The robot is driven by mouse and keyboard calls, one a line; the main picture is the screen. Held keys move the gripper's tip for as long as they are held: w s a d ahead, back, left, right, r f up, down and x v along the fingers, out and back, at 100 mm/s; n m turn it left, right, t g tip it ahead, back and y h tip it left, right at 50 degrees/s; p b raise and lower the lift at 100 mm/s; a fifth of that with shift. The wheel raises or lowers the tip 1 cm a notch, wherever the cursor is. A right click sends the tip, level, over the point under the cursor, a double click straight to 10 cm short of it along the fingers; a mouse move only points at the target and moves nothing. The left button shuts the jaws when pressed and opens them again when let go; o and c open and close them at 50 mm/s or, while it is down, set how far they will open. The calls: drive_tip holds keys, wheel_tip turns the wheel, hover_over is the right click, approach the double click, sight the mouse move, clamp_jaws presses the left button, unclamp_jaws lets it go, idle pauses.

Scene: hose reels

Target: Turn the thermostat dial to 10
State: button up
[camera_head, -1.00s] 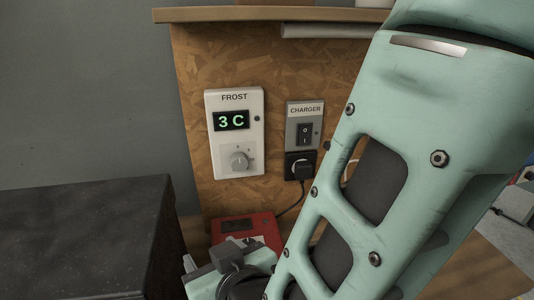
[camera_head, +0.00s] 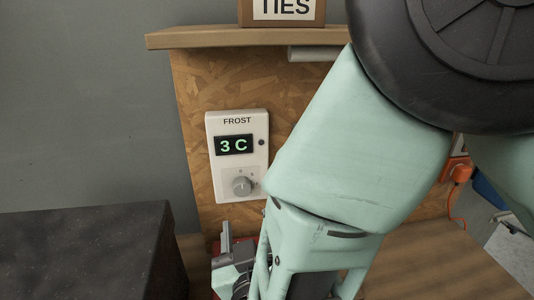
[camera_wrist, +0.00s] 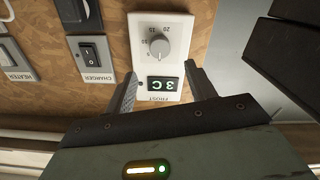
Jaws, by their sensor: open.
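The white thermostat labelled FROST (camera_head: 238,160) is on the chipboard panel, and its green display (camera_head: 234,145) reads 3 C. Its grey round dial (camera_head: 242,186) is below the display. In the wrist view the thermostat (camera_wrist: 178,25) appears upside down, with the dial (camera_wrist: 159,46) ringed by numbers including 10, 15 and 20. My gripper (camera_wrist: 158,82) is open and empty, its two fingers apart on either side of the thermostat's display in that view. In the head view my gripper (camera_head: 225,250) is low, below the thermostat, partly hidden by my arm.
A charger switch (camera_wrist: 91,55) and a heater switch (camera_wrist: 12,62) sit beside the thermostat in the wrist view. A shelf (camera_head: 250,36) with a TIES box (camera_head: 282,10) is above. A dark block (camera_head: 90,250) stands at left. An orange plug (camera_head: 460,173) is at right.

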sight(243, 191)
drive_tip(key=p+x, duration=0.2)
drive_tip(key=x, duration=0.7)
drive_tip(key=shift+w+p, duration=0.15)
drive_tip(key=shift+p, duration=0.15)
drive_tip(key=shift+c, duration=0.3)
drive_tip(key=c, duration=0.9)
